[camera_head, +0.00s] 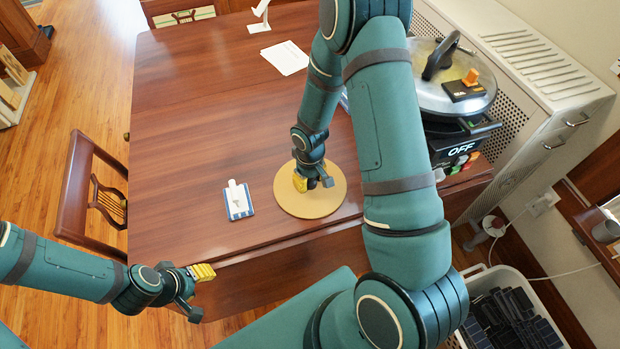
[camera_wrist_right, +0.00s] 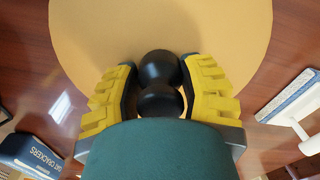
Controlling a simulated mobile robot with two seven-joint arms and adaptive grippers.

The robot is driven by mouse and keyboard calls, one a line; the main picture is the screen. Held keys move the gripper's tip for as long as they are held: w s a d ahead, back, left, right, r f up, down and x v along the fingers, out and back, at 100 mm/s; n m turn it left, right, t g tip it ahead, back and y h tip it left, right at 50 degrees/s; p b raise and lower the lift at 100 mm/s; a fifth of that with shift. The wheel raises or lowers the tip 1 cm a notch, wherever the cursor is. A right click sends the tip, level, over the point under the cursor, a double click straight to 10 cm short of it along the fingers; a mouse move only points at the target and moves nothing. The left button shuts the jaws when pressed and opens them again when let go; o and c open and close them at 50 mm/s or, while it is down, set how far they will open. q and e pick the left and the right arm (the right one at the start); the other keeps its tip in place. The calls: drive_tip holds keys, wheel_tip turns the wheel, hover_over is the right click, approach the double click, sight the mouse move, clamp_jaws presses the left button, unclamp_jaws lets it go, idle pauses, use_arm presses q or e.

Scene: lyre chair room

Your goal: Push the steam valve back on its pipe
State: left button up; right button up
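A black part made of two rounded lobes (camera_wrist_right: 160,80), which looks like the steam valve, sits between the yellow fingers of my right gripper (camera_wrist_right: 160,88). Both fingers appear to press on its sides. In the head view my right gripper (camera_head: 314,183) is low over a round tan board (camera_head: 322,205), and the part is mostly hidden there. The pressure cooker (camera_head: 440,90) stands at the back right, its lid on. The lid carries a black handle and an orange piece (camera_head: 470,77) on a black plate; I cannot make out the pipe. My left gripper (camera_head: 197,291) is open and empty by the table's front edge.
White papers (camera_head: 286,57) lie at the back. An "OFF" panel (camera_head: 460,151) stands before the cooker. A cracker box (camera_wrist_right: 32,152) shows in the wrist view. The table's left part is clear.

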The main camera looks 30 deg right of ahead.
clamp_jaws()
